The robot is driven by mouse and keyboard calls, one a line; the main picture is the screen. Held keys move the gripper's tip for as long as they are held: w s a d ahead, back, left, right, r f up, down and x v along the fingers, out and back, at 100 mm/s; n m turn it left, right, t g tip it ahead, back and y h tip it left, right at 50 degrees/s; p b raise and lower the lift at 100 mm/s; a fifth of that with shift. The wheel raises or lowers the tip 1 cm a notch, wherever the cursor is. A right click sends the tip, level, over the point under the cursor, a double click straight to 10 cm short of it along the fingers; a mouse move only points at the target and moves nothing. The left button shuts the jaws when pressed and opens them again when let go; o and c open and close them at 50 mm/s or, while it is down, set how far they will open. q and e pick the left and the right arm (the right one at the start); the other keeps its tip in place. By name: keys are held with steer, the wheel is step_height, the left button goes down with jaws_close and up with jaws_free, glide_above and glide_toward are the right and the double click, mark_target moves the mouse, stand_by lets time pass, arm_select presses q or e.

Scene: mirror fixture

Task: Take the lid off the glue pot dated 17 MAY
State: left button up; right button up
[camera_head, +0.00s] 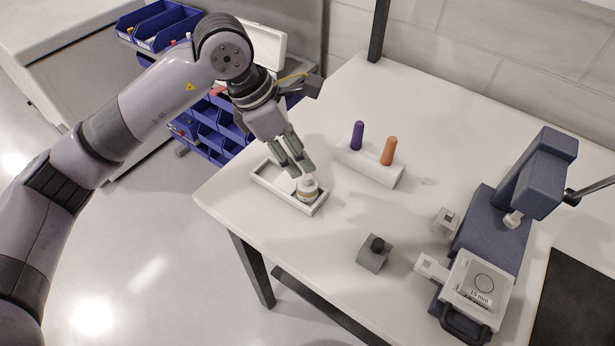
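A small glue pot (308,195) with a white top and a yellowish band stands upright in the near right end of a shallow white tray (265,185) on the table. No date can be read on it at this size. I see no other pot in the tray. My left gripper (302,174) points down just above and slightly left of the pot. Its two fingers are apart with a gap between them. The fingertips overlap the pot's top edge in the picture, and I cannot tell whether they touch it. My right gripper is out of view.
A white block (372,170) holds a purple handle (357,136) and an orange handle (389,151). A grey block with a black knob (375,252) stands nearer. A dark blue press-like device (495,232) with a "15 min" label occupies the right. Blue bins (215,135) are beyond the table's left edge.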

mark_target(307, 177)
arm_select(q)
steer(key=x, duration=0.1)
steer(key=p+x, duration=0.1)
steer(key=x, duration=0.1)
steer(key=s+p+x, duration=0.1)
steer(key=shift+a+f, duration=0.15)
steer(key=shift+f, duration=0.25)
steer(key=shift+w+d+f, duration=0.15)
steer(key=shift+d+f, duration=0.05)
steer(key=shift+f, duration=0.3)
steer(key=shift+c, duration=0.6)
steer(key=c, duration=0.7)
